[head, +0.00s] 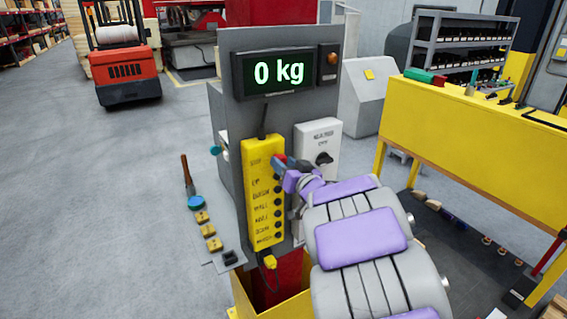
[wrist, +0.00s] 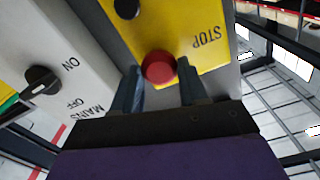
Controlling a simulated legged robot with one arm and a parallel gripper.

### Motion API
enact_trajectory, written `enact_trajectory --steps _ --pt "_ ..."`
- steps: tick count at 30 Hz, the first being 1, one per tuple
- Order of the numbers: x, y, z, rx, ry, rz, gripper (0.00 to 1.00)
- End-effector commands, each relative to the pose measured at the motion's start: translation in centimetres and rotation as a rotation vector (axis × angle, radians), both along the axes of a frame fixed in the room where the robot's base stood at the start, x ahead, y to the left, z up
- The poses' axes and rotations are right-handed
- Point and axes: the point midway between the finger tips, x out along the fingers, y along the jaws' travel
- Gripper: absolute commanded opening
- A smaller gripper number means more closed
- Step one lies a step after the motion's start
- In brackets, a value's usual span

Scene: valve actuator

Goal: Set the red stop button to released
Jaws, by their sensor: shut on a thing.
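The red stop button (wrist: 158,67) sits on the yellow pendant beside the upside-down word STOP in the wrist view. The yellow pendant (head: 263,215) hangs upright on the grey panel, with the button at its top end (head: 280,158). My gripper (wrist: 160,82) has one dark finger on each side of the button and is shut on it. In the head view my gripper (head: 286,163) reaches the pendant's top from the right. From these frames I cannot tell whether the button is pressed in or released.
A white switch box (head: 319,146) with a black knob is close to the right of the pendant; its knob (wrist: 42,80) shows in the wrist view. A display (head: 279,73) reading 0 kg is above. A yellow bench (head: 460,135) stands right; open floor lies left.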

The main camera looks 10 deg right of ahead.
Motion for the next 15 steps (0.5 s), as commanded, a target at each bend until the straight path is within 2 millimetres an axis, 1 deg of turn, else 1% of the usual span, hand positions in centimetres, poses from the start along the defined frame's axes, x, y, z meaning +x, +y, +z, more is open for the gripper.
enact_trajectory --steps 1,9,15 --pt "-0.08 -0.05 -0.19 -0.001 0.004 -0.001 0.44" --pt "0.17 -0.04 -0.25 0.0 0.004 -0.001 0.69" --pt "0.16 -0.04 -0.24 0.0 0.004 -0.001 0.69"
